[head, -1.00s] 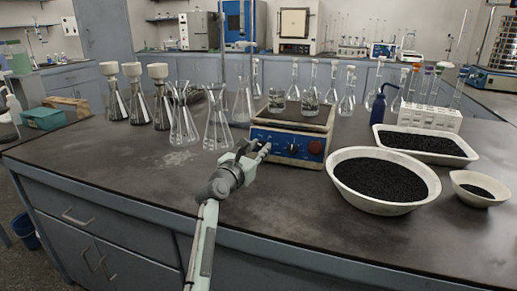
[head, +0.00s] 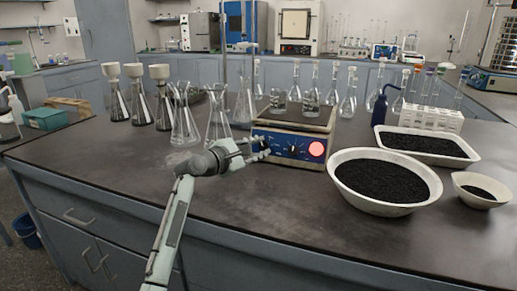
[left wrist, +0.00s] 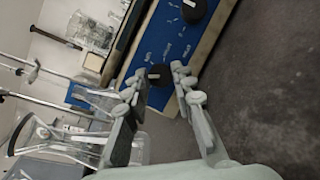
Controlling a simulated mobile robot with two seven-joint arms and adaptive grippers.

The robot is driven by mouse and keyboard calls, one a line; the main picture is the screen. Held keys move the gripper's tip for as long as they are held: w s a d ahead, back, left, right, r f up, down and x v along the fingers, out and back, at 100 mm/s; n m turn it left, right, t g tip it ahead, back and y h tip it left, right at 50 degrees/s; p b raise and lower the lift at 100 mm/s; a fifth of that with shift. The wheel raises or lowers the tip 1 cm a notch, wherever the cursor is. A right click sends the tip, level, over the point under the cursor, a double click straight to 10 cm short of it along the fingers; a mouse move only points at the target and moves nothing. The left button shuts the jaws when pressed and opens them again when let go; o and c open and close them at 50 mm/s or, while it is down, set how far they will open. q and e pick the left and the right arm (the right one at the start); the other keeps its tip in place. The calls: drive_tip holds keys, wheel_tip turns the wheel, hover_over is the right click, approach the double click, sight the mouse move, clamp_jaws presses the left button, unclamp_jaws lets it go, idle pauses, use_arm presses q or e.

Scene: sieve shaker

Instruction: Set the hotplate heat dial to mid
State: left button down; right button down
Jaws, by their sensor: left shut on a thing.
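The hotplate (head: 291,128) stands on the bench with a blue front panel. A black left dial (left wrist: 160,75) and a black middle dial (head: 292,148) sit on the panel; the middle dial also shows in the left wrist view (left wrist: 194,10). A round indicator (head: 316,149) at the panel's right glows red-pink. My left gripper (head: 262,149) is at the panel's left end, with its fingers shut on either side of the left dial. The dial markings are too small to read, and the left dial's pointer cannot be made out. My right gripper is out of view.
An Erlenmeyer flask (head: 218,124) stands just left of my gripper. A white bowl of black granules (head: 346,186) is close on the right. The bench front (head: 260,215) is clear.

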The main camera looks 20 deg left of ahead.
use_arm(q)
drive_tip(key=shift+r+m+g, duration=0.2)
drive_tip(key=shift+m+g, duration=0.2)
drive_tip(key=shift+m, duration=0.7)
drive_tip(key=m+g, duration=0.1)
drive_tip(key=m, duration=0.1)
drive_tip(key=shift+w+r+m, duration=0.1)
drive_tip(key=shift+m, duration=0.3)
drive_tip(key=m+g, duration=0.1)
drive_tip(key=m, duration=0.3)
drive_tip(key=shift+r+g, duration=0.1)
drive_tip(key=shift+g, duration=0.3)
drive_tip(key=shift+m, duration=0.7)
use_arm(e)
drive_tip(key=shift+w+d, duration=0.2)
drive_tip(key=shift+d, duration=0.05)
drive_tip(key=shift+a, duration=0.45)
